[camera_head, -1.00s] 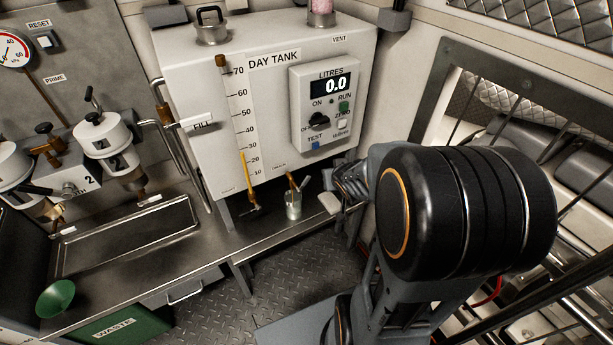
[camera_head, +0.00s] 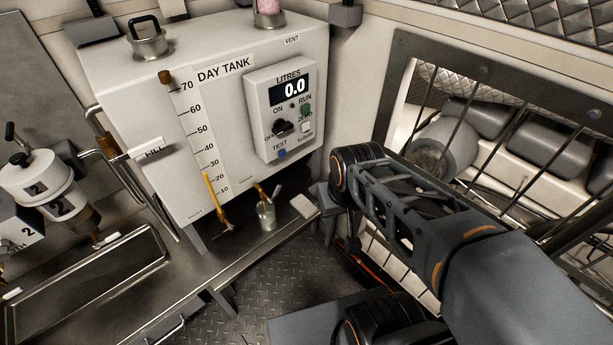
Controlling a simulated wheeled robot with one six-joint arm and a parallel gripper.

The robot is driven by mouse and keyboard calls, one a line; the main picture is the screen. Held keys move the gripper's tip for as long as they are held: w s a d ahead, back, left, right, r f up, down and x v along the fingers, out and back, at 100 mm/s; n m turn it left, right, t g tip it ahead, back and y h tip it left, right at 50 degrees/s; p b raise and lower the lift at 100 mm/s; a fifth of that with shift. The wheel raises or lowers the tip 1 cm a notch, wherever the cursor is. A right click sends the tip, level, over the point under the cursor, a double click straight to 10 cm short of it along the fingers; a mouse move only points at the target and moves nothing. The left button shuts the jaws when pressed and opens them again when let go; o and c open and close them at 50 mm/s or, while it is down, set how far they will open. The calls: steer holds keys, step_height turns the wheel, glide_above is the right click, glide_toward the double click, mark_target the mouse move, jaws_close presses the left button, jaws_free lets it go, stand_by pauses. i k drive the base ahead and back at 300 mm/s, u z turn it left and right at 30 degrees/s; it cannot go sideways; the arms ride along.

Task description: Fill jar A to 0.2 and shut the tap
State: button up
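A brass tap (camera_head: 261,191) with a grey lever (camera_head: 276,190) comes from the tank just above the jar. I cannot tell whether the tap is open; no stream shows. The litres display (camera_head: 291,91) reads 0.0. My gripper is mostly hidden by my dark arm, right of the jar; a grey part (camera_head: 324,196) there may belong to it.
The white day tank (camera_head: 140,105) has a sight gauge with amber liquid (camera_head: 211,190) to nearly 30. A second brass fitting (camera_head: 224,224) hangs below the gauge. Barred openings (camera_head: 480,165) stand at right; the tray (camera_head: 85,285) is empty.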

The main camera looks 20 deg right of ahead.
mark_target(271, 201)
steer(key=z, duration=0.65)
steer(key=k, duration=1.3)
steer(key=u, duration=1.15)
steer(key=i, duration=0.95)
